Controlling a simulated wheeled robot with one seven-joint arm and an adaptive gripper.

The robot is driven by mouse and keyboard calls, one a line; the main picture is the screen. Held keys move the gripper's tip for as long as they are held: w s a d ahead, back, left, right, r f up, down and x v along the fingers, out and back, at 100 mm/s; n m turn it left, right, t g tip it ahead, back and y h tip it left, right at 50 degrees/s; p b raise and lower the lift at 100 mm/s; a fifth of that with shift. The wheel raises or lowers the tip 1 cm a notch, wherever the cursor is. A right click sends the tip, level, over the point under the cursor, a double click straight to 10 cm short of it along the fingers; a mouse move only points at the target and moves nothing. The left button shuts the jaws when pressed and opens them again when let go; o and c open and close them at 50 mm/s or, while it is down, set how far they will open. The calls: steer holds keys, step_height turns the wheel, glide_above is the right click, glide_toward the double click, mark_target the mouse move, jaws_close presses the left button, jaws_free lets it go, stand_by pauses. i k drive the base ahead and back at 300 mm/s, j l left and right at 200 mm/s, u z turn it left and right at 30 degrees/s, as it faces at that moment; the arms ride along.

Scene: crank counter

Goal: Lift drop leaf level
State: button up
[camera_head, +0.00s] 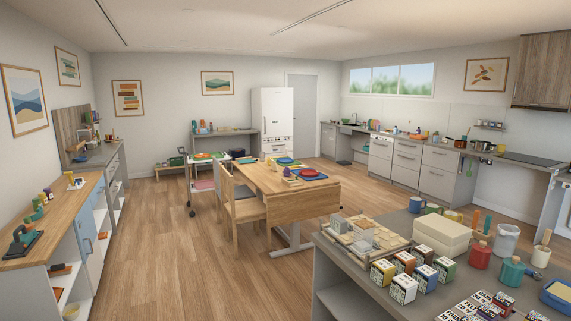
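A wooden table (262,180) stands in the middle of the room on a pale metal leg frame. A wooden drop leaf (304,202) hangs down from the table's near edge, so it is not level with the top. The leaf's lower edge is above the floor, and its hinge line is too small to make out. My gripper is not in this view.
Wooden chairs (243,211) stand along the table's left side. A grey counter (345,262) crowded with boxes and jars fills the lower right. Open wooden floor (175,240) lies left of the table.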

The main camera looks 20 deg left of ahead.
mark_target(295, 207)
steer(key=u, duration=1.1)
steer(key=i+l+u, duration=0.25)
steer(key=i, duration=1.6)
steer(key=i+j, duration=0.1)
steer(key=i, duration=1.95)
steer(key=i+l+z, duration=0.15)
steer(key=i+z, duration=0.7)
steer(key=i+j+z, duration=0.4)
steer(key=i, duration=0.2)
steer(key=i+j+z, duration=0.2)
steer(key=i+z, duration=0.2)
steer(key=i+l+z, duration=0.3)
steer(key=i+z, duration=0.15)
steer(key=i, duration=0.2)
steer(key=i+l+z, duration=0.1)
steer(key=i+z, duration=0.35)
steer(key=i, duration=0.25)
steer(key=i+j+z, duration=0.2)
steer(key=i+z, duration=0.25)
steer(key=i, duration=1.25)
steer(key=i+j+z, duration=0.15)
steer(key=i, duration=0.9)
steer(key=i+l+z, duration=0.15)
steer(key=i+z, duration=0.8)
steer(key=i+j+z, duration=0.15)
steer(key=i+z, duration=0.3)
